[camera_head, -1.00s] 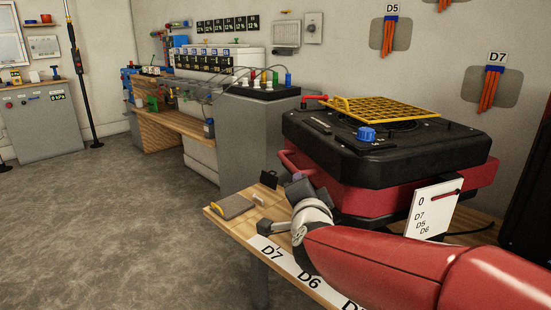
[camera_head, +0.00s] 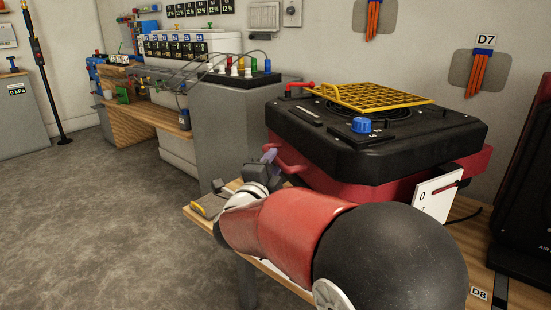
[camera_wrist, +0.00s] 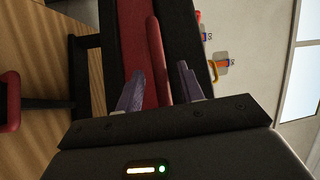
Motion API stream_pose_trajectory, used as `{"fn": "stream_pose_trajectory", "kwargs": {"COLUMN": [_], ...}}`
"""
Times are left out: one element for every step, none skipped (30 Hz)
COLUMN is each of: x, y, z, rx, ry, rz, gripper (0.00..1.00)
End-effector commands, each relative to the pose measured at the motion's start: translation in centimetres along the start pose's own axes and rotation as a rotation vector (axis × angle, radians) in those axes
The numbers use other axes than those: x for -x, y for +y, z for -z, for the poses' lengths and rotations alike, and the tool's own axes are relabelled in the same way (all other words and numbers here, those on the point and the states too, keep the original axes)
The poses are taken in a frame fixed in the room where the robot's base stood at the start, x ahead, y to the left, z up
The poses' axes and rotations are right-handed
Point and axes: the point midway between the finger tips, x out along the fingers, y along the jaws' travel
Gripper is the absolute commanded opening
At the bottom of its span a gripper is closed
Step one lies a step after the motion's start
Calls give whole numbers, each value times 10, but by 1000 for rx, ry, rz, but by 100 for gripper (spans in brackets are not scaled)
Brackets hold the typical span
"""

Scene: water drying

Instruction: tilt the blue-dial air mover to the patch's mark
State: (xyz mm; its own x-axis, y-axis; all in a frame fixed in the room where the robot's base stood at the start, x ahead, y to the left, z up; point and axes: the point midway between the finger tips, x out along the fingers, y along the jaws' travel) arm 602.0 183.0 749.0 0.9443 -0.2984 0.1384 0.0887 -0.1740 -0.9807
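The blue-dial air mover is a black and red box (camera_head: 375,140) on the wooden bench, with a blue dial (camera_head: 361,125) and a yellow grille (camera_head: 375,97) on top. It sits flat. A red handle bar (camera_head: 290,158) projects from its left side. My gripper (camera_head: 269,156) is at that handle, partly hidden behind my arm. In the wrist view my gripper (camera_wrist: 160,70) has two purple-grey fingers apart, with the red bar (camera_wrist: 158,55) between them. Gaps show on both sides of the bar. A white tag (camera_head: 436,195) hangs at the front, its lower lines hidden. No angle mark is readable.
A grey wall patch (camera_head: 483,74) with orange strips is labelled D7. A dark machine (camera_head: 524,225) stands close on the right. A grey cabinet (camera_head: 235,140) with hoses stands behind left. My arm covers the bench front. Open floor (camera_head: 100,230) lies left.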

Motion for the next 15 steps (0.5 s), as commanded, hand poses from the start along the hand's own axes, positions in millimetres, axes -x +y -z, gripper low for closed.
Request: {"fn": "stream_pose_trajectory", "kwargs": {"x": [-8,-12,-16,-18,-20,-22,-23,-24,-25,-25,-25,-25,-25,-25,-25], "y": [0,0,0,0,0,0,0,0,0,0,0,0,0,0,0], "z": [1,1,1,0,0,0,0,0,0,0,0,0,0,0,0], "rx": [1,1,0,0,0,1,1,0,0,0,0,0,0,0,0], "ry": [3,2,2,2,1,0,0,0,-1,-1,-1,-1,-1,-1,-1], "rz": [0,-1,0,0,-1,-1,-1,-1,-1,-1,0,0,0,0,0], "gripper": [38,38,38,38,38,38,38,38,38,38,38,38,38,38,38]}}
